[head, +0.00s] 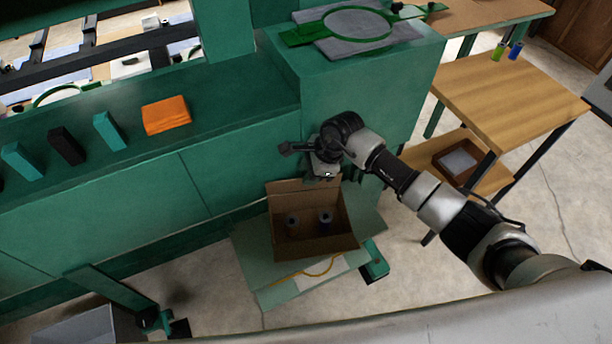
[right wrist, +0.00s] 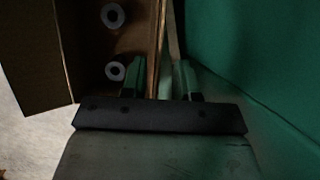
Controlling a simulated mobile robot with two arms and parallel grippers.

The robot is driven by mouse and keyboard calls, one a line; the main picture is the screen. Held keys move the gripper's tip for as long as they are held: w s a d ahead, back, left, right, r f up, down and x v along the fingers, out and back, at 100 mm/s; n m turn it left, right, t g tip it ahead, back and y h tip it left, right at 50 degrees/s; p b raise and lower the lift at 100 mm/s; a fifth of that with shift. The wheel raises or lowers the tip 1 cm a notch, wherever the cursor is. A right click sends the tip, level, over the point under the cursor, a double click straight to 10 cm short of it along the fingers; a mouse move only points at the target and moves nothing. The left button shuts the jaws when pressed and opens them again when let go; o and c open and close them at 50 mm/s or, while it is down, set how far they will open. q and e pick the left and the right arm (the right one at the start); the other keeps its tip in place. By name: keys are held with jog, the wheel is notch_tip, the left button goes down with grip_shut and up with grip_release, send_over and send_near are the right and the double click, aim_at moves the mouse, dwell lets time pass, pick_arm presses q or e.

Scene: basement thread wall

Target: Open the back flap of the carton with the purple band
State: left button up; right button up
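An open brown carton (head: 345,225) stands on a pale green board at the foot of the green machine, with dark spools inside. No purple band can be made out on it. Its back flap (head: 288,187) stands up along the far side. My right gripper (head: 322,178) is at the right end of that flap, pointing down. In the right wrist view the carton wall (right wrist: 152,50) runs between the two spread fingers (right wrist: 160,80), nearer the left one; contact cannot be told. Two spools show inside the carton. My left gripper is out of view.
The green machine (head: 370,90) rises close behind the carton. The pale green board (head: 290,290) has a yellow cord on it. A wooden table (head: 510,90) with a lower shelf stands right. An orange cloth (head: 166,115) and several blocks lie on the machine ledge.

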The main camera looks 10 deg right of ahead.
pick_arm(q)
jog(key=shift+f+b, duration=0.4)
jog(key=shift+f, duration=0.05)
pick_arm(e)
jog(key=v, duration=0.8)
jog(key=shift+s+d+r, duration=0.1)
